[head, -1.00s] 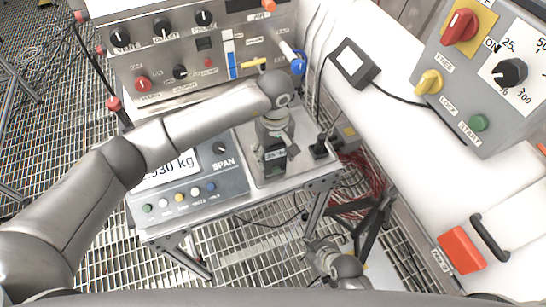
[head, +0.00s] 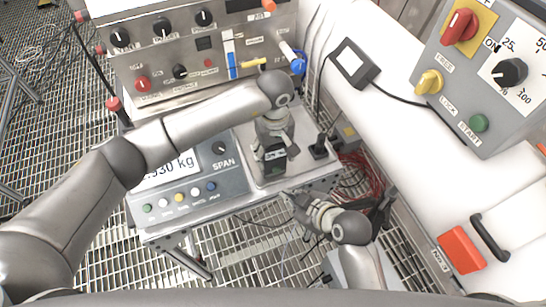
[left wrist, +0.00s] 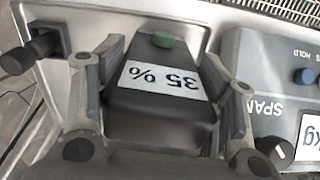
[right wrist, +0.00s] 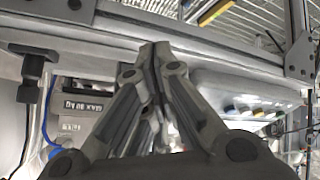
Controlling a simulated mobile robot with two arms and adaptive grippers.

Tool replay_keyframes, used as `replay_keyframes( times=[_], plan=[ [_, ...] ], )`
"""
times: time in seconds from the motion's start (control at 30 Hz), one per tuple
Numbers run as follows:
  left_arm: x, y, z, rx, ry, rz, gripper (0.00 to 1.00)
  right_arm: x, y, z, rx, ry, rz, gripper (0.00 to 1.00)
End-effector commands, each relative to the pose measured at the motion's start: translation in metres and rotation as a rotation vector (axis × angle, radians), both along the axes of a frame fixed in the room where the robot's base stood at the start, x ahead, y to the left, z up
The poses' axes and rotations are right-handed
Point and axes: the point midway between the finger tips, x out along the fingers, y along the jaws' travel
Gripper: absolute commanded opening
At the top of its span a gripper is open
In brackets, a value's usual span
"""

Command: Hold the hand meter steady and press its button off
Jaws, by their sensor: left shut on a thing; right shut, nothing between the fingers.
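The hand meter (head: 274,166) is a small dark box on the right part of the bench, beside the scale display. In the left wrist view its body (left wrist: 160,126) carries a white "35 %" label (left wrist: 165,80) and a green button (left wrist: 163,40) at the far end. My left gripper (head: 273,150) is shut on the meter, one finger along each side. My right gripper (head: 294,196) is shut and empty, just off the bench's front edge, near but apart from the meter. In the right wrist view its fingertips (right wrist: 155,48) are together; the meter is not clearly visible there.
A black joystick-like fitting (head: 320,148) stands right of the meter. The scale display (head: 190,195) with coloured buttons lies left. A knob panel (head: 195,55) rises behind. A grey control box (head: 490,75) is at the upper right. Grating floor lies below the bench edge.

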Motion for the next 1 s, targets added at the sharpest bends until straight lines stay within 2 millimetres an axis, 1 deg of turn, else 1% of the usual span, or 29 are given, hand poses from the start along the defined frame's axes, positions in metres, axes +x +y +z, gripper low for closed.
replay_keyframes(
  times=[0.03,0.2,0.4,0.57,1.0],
  plan=[
    [0.0,0.0,0.0,0.001,0.001,0.0,0.33,0.008,0.003,0.001,0.004,-0.003,-0.002,0.0],
    [0.0,0.0,0.0,0.001,0.001,0.0,0.33,0.029,0.01,0.0,-0.001,-0.002,0.001,0.0],
    [0.0,0.0,-0.001,0.001,0.001,0.0,0.33,0.043,0.015,0.0,-0.001,0.0,0.0,0.0],
    [0.0,0.0,-0.001,0.001,0.001,0.0,0.33,0.046,0.016,-0.001,-0.001,0.0,0.0,0.0],
    [0.0,0.0,-0.001,0.001,0.001,0.0,0.33,0.046,0.016,-0.001,-0.001,0.001,0.0,0.0]
  ],
)
